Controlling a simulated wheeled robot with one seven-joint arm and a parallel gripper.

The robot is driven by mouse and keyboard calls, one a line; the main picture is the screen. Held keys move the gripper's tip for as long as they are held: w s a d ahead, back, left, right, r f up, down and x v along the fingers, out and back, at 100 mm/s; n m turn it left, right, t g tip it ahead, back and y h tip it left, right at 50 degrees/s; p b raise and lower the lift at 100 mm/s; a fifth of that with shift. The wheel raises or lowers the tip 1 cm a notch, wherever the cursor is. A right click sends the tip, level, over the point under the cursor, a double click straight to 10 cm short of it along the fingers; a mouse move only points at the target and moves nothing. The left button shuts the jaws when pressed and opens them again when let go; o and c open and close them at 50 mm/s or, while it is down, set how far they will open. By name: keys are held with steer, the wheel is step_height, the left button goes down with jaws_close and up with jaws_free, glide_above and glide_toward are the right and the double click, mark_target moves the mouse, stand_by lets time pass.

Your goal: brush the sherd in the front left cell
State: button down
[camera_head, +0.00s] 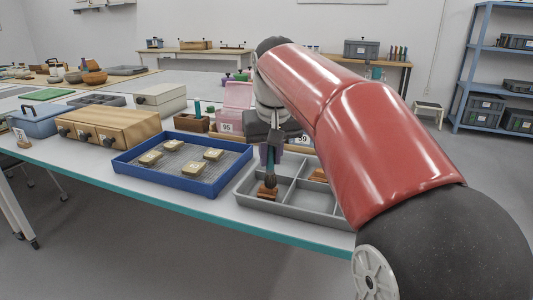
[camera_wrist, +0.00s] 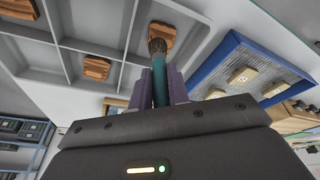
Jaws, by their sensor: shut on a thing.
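My gripper (camera_head: 272,148) is shut on a brush (camera_head: 270,163) with a teal handle, bristles down; the brush also shows in the wrist view (camera_wrist: 159,82). The grey divided tray (camera_head: 292,211) stands on the table. An orange-brown sherd (camera_head: 267,193) lies in its front left cell, and it shows in the wrist view (camera_wrist: 166,33) behind the bristles. The dark bristle tip is over this sherd and appears to meet it; exact contact is hard to tell. Another sherd (camera_head: 319,175) lies in a cell farther right, partly hidden by my arm. The wrist view shows further sherds (camera_wrist: 97,67) in other cells.
A blue tray (camera_head: 177,190) with a mesh floor and several tan labelled blocks stands left of the grey tray. A wooden drawer box (camera_head: 110,128) is farther left. A pink bin (camera_head: 237,98) stands behind. Low dividers separate the grey tray's cells.

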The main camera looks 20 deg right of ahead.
steer(key=shift+w+a+p, duration=0.35)
steer(key=shift+w+a, duration=0.1)
steer(key=shift+a, duration=0.25)
steer(key=shift+s+d+f, duration=0.1)
steer(key=shift+s+d, duration=0.4)
steer(key=shift+d, duration=0.25)
step_height(320, 180, up, 3)
steer(key=shift+r+p, duration=0.2)
steer(key=shift+p, duration=0.85)
steer(key=shift+a+r, duration=0.1)
steer(key=shift+r, duration=1.25)
steer(key=shift+r, duration=1.5)
